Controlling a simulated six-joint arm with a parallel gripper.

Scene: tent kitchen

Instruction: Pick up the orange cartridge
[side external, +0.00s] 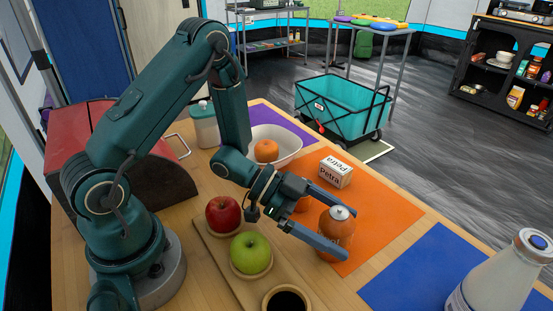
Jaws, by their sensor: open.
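The orange cartridge (338,235) stands upright on the orange mat (385,210), with a silvery cap on top. My gripper (350,232) is open, its two fingers reaching out on either side of the cartridge in the side view. The near finger passes in front of its lower part. I cannot tell whether either finger touches it.
A white "Petra" box (336,172) lies behind the gripper. A white bowl (285,149) holds an orange fruit (266,150). A red apple (222,213) and green apple (250,254) sit on a wooden board (215,250). A white bottle (500,281) stands right.

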